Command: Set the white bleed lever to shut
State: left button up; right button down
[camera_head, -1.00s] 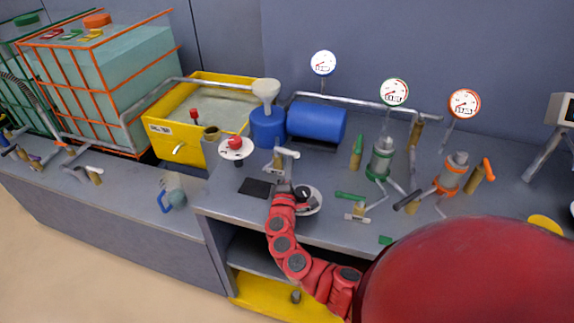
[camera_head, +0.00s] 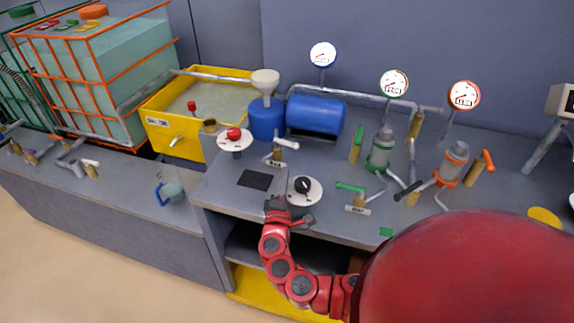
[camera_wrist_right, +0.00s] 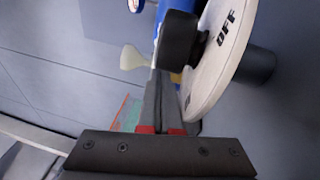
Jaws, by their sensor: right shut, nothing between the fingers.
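A white lever (camera_head: 286,143) sits on a small brass valve with a label plate on the main bench, in front of the blue tank. Its handle points to the right, roughly level; the label is too small to read. My right gripper (camera_head: 275,201) is shut and empty. It is in front of the white lever and apart from it, at the lower left of a white dial (camera_head: 306,190) with a black knob. In the right wrist view the shut fingers (camera_wrist_right: 160,85) are close to the black knob (camera_wrist_right: 181,40) and the dial marked OFF (camera_wrist_right: 220,60). My left gripper is out of view.
A red-button disc (camera_head: 235,139) stands left of the lever, and a dark pad (camera_head: 255,180) lies in front. A green lever (camera_head: 350,187) is right of the dial. Behind are a funnel (camera_head: 265,80) and a blue tank (camera_head: 316,115). Another white lever (camera_head: 89,163) is on the lower left bench.

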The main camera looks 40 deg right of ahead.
aim_at(286, 145)
jog(key=b+v, duration=0.2)
jog(key=v, duration=0.7)
jog(key=shift+s+a, duration=0.1)
jog(key=shift+s, duration=0.05)
jog(key=shift+r, duration=0.25)
jog(key=w+m+g+h, duration=0.1)
jog(key=w+d+r+m+g+h, duration=0.1)
jog(key=w, duration=0.1)
jog(key=w+d+r+m+g+h+p, duration=0.1)
jog(key=m, duration=0.1)
jog(key=shift+w+d+h, duration=0.15)
jog(key=shift+w+h, duration=0.1)
jog(key=shift+h, duration=0.05)
jog(key=shift+m+g, duration=0.5)
jog(key=shift+g, duration=0.1)
jog(key=w+a+f, duration=0.2)
jog(key=a, duration=0.1)
jog(key=shift+w+f+p, duration=0.3)
jog(key=shift+p, duration=0.05)
jog(key=p+x, duration=0.1)
jog(key=x, duration=0.5)
jog(key=p+x, duration=0.2)
jog(key=x, duration=0.5)
jog(key=shift+d+r, duration=0.25)
jog(key=shift+w+d, duration=0.1)
